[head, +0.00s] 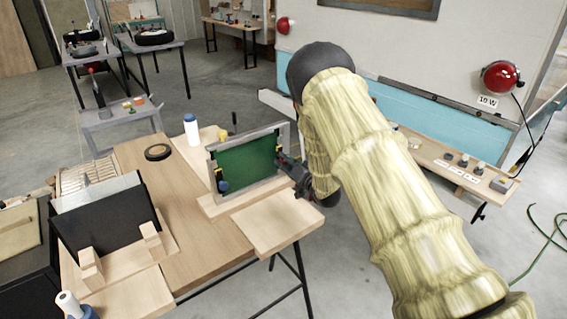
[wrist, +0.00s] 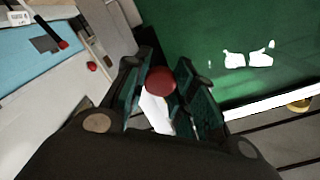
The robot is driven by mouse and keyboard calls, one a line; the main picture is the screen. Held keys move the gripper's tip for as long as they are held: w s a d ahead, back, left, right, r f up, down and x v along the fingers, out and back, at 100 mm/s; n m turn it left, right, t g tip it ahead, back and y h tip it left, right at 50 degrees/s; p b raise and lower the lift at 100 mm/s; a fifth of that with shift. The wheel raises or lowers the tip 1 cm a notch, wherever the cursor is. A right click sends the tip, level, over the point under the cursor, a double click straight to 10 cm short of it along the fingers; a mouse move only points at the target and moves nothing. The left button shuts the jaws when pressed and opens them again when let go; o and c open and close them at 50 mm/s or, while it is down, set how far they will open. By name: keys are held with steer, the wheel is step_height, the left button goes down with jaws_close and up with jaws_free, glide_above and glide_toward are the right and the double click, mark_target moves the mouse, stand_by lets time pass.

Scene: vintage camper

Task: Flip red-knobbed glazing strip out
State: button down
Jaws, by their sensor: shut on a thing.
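A grey frame (head: 282,135) with a green panel (head: 247,162) stands upright on a wooden base on the workbench. In the wrist view the green panel (wrist: 240,40) fills the upper right, with white hand-shaped marks on it. A red knob (wrist: 160,84) sits between my gripper's fingers (wrist: 165,90), and the fingers are shut on it. In the head view my gripper (head: 290,170) is at the frame's right side. The knob is hidden there. The strip itself cannot be made out clearly. A blue knob (head: 223,186) shows at the frame's lower left.
The workbench (head: 190,235) also holds a black tape ring (head: 158,152), a white bottle (head: 191,131) and a dark panel on a wooden stand (head: 110,225). A camper wall with red lamps (head: 501,77) stands at the right, behind my arm.

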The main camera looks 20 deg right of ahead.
steer(key=shift+s+d+f, duration=0.1)
steer(key=shift+d+f, duration=0.05)
steer(key=shift+f, duration=0.05)
steer(key=c, duration=1.6)
jaws_free()
steer(key=o, duration=0.5)
steer(key=shift+s+d+r, duration=0.1)
steer(key=shift+s+r, duration=0.1)
steer(key=shift+c, duration=0.2)
steer(key=v, duration=1.1)
steer(key=shift+s, duration=0.4)
